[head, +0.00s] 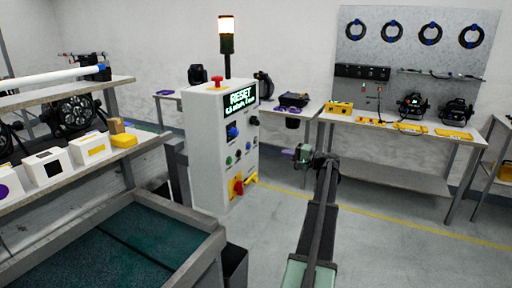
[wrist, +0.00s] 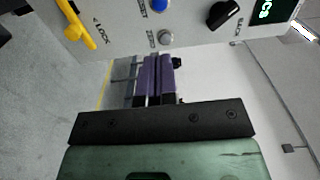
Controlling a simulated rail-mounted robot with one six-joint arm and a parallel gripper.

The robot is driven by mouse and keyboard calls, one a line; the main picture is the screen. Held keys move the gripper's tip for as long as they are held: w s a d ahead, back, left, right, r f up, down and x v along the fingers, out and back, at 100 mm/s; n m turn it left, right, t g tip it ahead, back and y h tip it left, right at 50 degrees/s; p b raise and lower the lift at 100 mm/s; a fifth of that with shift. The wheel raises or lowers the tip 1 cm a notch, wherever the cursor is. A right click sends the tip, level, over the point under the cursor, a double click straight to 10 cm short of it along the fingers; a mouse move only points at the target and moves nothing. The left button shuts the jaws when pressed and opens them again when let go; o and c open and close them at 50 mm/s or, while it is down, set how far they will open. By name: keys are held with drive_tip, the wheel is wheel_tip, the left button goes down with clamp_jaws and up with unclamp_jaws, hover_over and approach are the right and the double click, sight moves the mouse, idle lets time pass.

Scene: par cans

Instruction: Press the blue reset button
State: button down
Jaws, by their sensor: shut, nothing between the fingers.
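A yellow handle (wrist: 75,25) marked LOCK and a black knob (wrist: 224,14) flank the buttons. A red mushroom button (head: 217,82) tops the box. A green-floored bin (head: 208,240) stands at left, a workbench (head: 400,130) behind. Floor right of the box is open.

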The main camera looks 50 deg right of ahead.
approach(250, 146)
drive_tip(key=w, duration=0.3)
drive_tip(key=w+a, duration=0.1)
drive_tip(key=w, duration=0.3)
drive_tip(key=shift+w+a, duration=0.2)
drive_tip(key=shift+a, duration=0.05)
